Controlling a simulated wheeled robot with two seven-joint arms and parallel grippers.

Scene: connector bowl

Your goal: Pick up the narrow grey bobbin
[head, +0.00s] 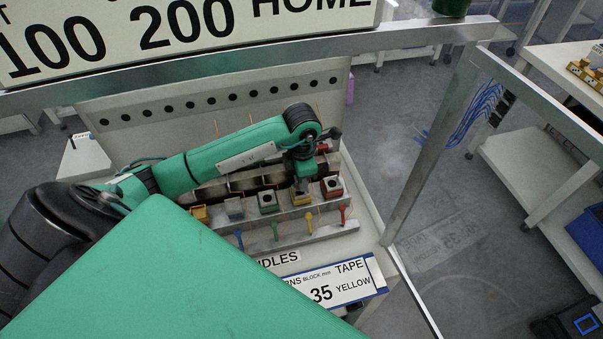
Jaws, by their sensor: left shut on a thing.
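My left arm reaches in from the left over a stepped metal rack. I cannot make out a narrow grey bobbin anywhere in this view. My right gripper is not in view.
Small coloured handles, including a red one (342,212), line the lower step. A metal frame post (432,150) rises at the right. A lettered sign (180,35) spans the upper left.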

